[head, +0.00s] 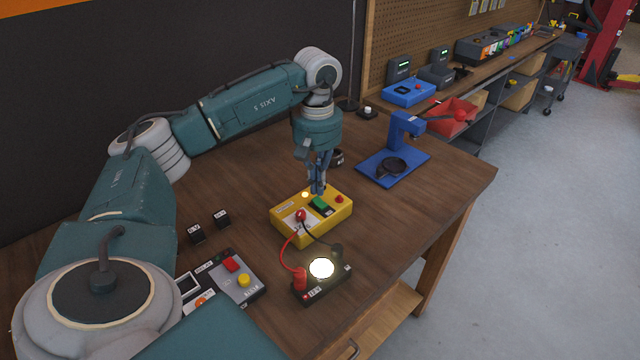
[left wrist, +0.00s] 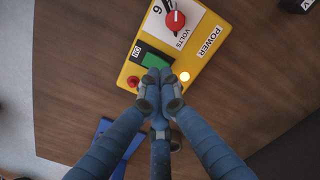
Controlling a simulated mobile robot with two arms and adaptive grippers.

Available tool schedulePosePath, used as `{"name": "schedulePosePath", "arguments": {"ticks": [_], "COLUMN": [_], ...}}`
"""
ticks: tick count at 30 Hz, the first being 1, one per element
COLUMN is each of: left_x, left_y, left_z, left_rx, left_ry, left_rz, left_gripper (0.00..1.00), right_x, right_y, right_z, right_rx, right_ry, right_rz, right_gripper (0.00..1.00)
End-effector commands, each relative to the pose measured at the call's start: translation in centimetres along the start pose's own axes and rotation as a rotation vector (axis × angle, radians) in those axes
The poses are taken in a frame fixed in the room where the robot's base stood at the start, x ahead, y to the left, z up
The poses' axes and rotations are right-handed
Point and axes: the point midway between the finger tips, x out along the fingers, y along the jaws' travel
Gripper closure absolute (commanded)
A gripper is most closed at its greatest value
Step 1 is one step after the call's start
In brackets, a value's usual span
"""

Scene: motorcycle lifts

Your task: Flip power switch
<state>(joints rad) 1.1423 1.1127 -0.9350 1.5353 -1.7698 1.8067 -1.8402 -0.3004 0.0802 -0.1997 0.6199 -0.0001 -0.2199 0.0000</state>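A yellow power box (head: 337,216) stands on the wooden bench, with a green rocker switch (head: 320,204), a red knob and a small glowing lamp on its top. In the left wrist view the green switch (left wrist: 155,62) sits in a black frame marked ON, beside a red dial on a VOLTS plate and a POWER label. My left gripper (head: 317,188) points down at the box. Its fingertips (left wrist: 161,82) are together, with nothing seen between them, at the switch's near edge; whether they touch it I cannot tell. My right gripper is not in view.
A lit round lamp (head: 321,268) on a black base is wired to the box by red and black leads. A grey button panel (head: 238,285), two small black blocks and a blue stand (head: 404,146) are nearby.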

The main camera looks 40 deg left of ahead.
Motion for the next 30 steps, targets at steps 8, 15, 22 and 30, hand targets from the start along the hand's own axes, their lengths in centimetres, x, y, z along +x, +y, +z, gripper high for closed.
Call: {"name": "schedulePosePath", "arguments": {"ticks": [8, 15, 22, 30], "left_x": [0.0, 0.2, 0.56, 0.97], "left_y": [0.01, 0.0, 0.0, 0.0], "left_z": [0.0, 0.01, 0.0, 0.0], "left_rx": [0.0, 0.0, 0.0, 0.0], "left_ry": [0.0, 0.0, 0.0, 0.0], "left_rz": [0.0, 0.0, 0.0, 0.0], "left_gripper": [1.0, 1.0, 1.0, 1.0], "right_x": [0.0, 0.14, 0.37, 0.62], "right_y": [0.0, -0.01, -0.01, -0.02], "right_z": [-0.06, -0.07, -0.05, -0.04], "right_rx": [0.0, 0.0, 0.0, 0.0], "right_ry": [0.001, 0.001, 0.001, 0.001], "right_rz": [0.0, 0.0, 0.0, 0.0], "right_gripper": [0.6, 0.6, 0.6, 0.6]}}
